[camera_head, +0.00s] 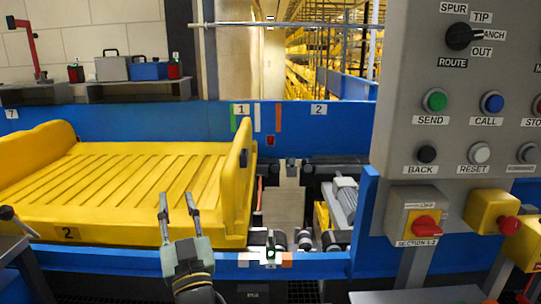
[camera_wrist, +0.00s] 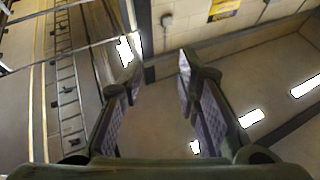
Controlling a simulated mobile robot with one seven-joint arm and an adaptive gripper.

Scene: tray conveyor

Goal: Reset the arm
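My gripper (camera_head: 178,207) stands upright in the lower middle of the head view, its two fingers apart and pointing up. Nothing is between the fingers. In the wrist view my gripper (camera_wrist: 158,72) also shows open and empty, with the ceiling and wall beyond it. In the head view the gripper appears in front of a yellow tray (camera_head: 130,165) marked 2. I cannot tell the gap between them.
The tray lies on a blue-framed conveyor (camera_head: 330,135). At the right stands a grey control panel (camera_head: 455,90) with a route knob and several buttons. Shelves with cases (camera_head: 113,68) are behind the conveyor.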

